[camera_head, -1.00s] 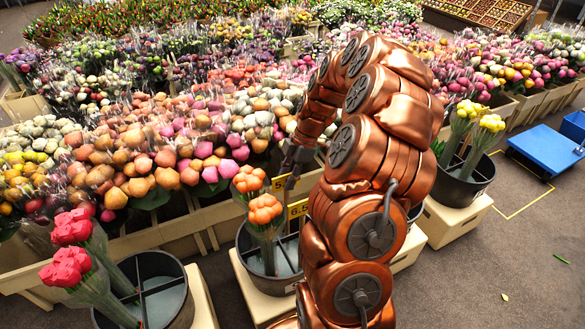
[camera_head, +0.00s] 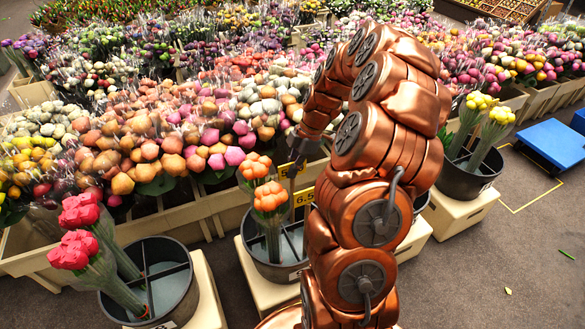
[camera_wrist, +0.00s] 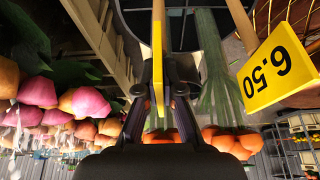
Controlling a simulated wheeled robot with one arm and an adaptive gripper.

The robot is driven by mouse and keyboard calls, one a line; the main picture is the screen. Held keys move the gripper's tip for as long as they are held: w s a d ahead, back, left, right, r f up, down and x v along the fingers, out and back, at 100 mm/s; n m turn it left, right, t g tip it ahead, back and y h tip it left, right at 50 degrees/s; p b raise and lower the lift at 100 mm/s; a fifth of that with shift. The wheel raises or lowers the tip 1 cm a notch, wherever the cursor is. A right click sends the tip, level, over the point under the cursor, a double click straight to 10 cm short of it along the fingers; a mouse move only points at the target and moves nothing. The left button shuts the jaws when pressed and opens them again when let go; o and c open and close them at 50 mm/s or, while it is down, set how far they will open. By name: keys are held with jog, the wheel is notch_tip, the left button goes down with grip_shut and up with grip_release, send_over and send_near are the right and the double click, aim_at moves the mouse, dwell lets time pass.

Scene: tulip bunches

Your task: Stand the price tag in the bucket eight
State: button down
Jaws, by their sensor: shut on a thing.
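My gripper (camera_wrist: 158,85) is shut on a yellow price tag (camera_wrist: 157,50), which shows nearly edge-on in the wrist view. In the head view the held tag (camera_head: 291,170) is partly visible below my gripper, above and behind the orange tulip bucket (camera_head: 285,270). That dark bucket has dividers and stands on a cream block. Another yellow tag, reading 6.50 (camera_wrist: 272,70), stands on a stick at the same bucket; it also shows beside the orange tulips (camera_head: 303,197). My arm hides the bucket's right side. I cannot read which bucket is eight.
Orange tulips (camera_head: 268,198) rise close to the held tag. A divided bucket with red tulips (camera_head: 180,290) stands at left, one with yellow tulips (camera_head: 465,182) at right. Crates of massed flowers (camera_head: 190,215) fill the back. A blue trolley (camera_head: 555,143) stands at far right.

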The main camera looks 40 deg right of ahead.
notch_tip(320, 180, up, 20)
jog(key=p, duration=0.5)
jog(key=shift+r, duration=0.15)
dwell(1.3)
